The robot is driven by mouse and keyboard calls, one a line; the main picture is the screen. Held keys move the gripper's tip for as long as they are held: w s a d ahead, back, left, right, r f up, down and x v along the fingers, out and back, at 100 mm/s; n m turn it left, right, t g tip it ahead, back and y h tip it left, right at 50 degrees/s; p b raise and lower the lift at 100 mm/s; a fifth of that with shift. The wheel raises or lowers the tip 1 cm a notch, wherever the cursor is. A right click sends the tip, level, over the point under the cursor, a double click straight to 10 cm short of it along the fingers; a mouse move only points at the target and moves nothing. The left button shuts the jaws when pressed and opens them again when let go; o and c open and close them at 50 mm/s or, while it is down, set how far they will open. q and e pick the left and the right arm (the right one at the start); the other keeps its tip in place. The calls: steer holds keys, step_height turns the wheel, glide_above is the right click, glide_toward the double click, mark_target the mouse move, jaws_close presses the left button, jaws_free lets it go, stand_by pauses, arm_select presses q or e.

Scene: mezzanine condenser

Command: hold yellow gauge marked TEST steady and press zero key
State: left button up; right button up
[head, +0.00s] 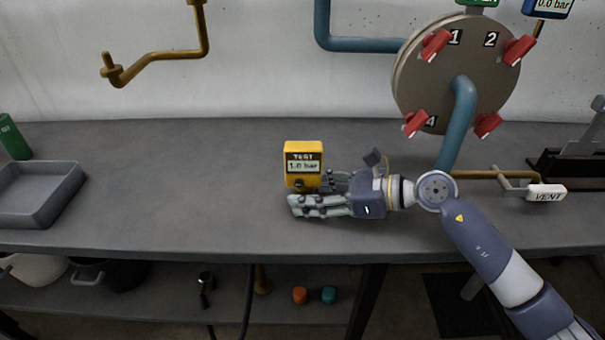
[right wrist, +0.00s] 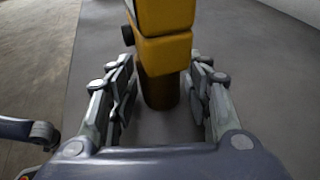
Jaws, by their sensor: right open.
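The yellow gauge (head: 304,152) stands upright on the grey bench. Its face is marked TEST and its display reads 1.0 bar. A dark round key (head: 299,184) shows low on its front. My right gripper (head: 309,195) comes in from the right at the gauge's base, and its near finger hides part of that base. In the right wrist view the gauge (right wrist: 163,45) stands between the two spread fingers of my right gripper (right wrist: 160,98), with a gap on each side. Its dark knob sticks out to the left there. My left gripper is not in view.
A grey tray (head: 40,194) and a green bottle (head: 14,137) are on the bench's left. A round plate (head: 455,75) with red handles and a blue pipe (head: 459,125) stands at the right. A VENT tag (head: 546,192) lies right of my arm. The bench between tray and gauge is clear.

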steer(key=c, duration=0.6)
steer(key=shift+c, duration=0.2)
stand_by(0.6)
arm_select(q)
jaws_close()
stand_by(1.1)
